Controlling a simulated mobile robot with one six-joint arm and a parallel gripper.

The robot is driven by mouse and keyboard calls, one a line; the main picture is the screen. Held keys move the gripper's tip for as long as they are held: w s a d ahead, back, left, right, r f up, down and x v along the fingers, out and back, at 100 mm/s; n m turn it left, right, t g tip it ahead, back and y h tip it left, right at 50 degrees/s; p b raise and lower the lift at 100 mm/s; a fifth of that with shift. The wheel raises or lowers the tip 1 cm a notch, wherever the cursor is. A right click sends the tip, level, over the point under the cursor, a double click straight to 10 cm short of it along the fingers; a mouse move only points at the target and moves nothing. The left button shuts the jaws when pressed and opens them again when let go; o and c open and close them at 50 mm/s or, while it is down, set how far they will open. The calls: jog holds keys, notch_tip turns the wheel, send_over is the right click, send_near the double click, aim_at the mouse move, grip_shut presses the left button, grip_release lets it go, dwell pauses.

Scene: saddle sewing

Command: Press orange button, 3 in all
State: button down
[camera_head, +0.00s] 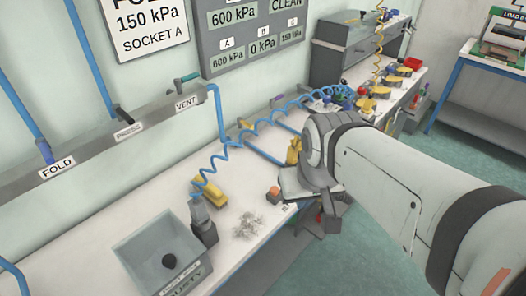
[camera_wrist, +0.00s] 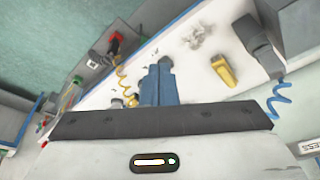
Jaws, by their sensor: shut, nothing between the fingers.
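A small orange piece (camera_head: 273,192), which looks like the orange button, sits on the white bench near its front edge in the camera_head view. My gripper (camera_head: 331,218) is just right of it, over the bench's front edge, and does not visibly touch it. In the camera_wrist view the two blue fingers of my gripper (camera_wrist: 161,66) are shut together with nothing between them. They point toward the bench top. I cannot make out the orange piece in the camera_wrist view; the fingers or gripper body may hide it.
Coiled blue hose (camera_head: 262,126) hangs above. Yellow and red items (camera_head: 413,64) crowd the far end. Floor is open in front.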

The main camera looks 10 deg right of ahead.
jog(key=w+a+f+m+y, duration=0.2)
jog(key=w+a+m+y, duration=0.1)
jog(key=w+a+m, duration=0.15)
jog(key=m+t+y+p, duration=0.2)
jog(key=m+t+y, duration=0.15)
jog(key=m, duration=0.95)
send_over(278, 191)
notch_tip(278, 191, down, 8)
jog(key=shift+r, duration=0.2)
jog(key=shift+g, duration=0.25)
notch_tip(278, 191, down, 8)
jog(key=b, duration=0.5)
jog(key=shift+w+b, duration=0.1)
jog(key=shift+b, duration=0.2)
jog(key=shift+f+b, duration=0.4)
jog(key=shift+b, duration=0.2)
jog(key=shift+f, duration=0.15)
jog(key=shift+f+b, duration=0.3)
jog(key=shift+b, duration=0.3)
